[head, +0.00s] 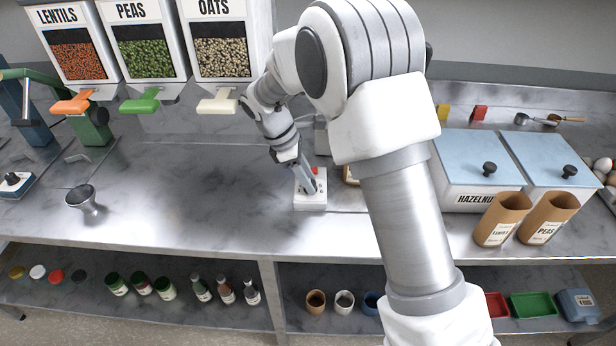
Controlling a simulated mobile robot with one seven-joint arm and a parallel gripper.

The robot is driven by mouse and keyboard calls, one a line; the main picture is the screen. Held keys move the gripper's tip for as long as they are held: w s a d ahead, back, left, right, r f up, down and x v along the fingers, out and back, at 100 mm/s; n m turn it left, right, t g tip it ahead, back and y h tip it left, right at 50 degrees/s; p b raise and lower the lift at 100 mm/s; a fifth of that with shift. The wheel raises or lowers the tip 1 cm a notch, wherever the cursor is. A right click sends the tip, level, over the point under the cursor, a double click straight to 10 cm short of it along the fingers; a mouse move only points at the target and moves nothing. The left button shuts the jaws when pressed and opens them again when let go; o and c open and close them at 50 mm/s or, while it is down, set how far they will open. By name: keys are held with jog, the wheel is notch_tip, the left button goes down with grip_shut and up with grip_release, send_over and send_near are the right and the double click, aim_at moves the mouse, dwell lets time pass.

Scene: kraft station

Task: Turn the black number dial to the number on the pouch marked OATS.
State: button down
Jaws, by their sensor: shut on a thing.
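My gripper (309,188) points down onto a small white box (311,203) in the middle of the counter. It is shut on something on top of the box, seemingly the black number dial. The fingers hide the dial, and its setting cannot be read. A red part shows on the box beside the fingers. Two brown pouches stand at the right, one marked LENTILS (502,219) and one marked PEAS (548,218). No pouch marked OATS can be made out; my arm covers part of the counter. A dispenser marked OATS (222,45) hangs at the back.
Dispensers of lentils (73,50) and peas (143,48) hang beside the oats one. Blue-lidded bins (468,158) stand at the right. The counter left of my gripper is clear.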

jog(key=c, duration=0.5)
grip_release()
jog(key=shift+f, duration=0.1)
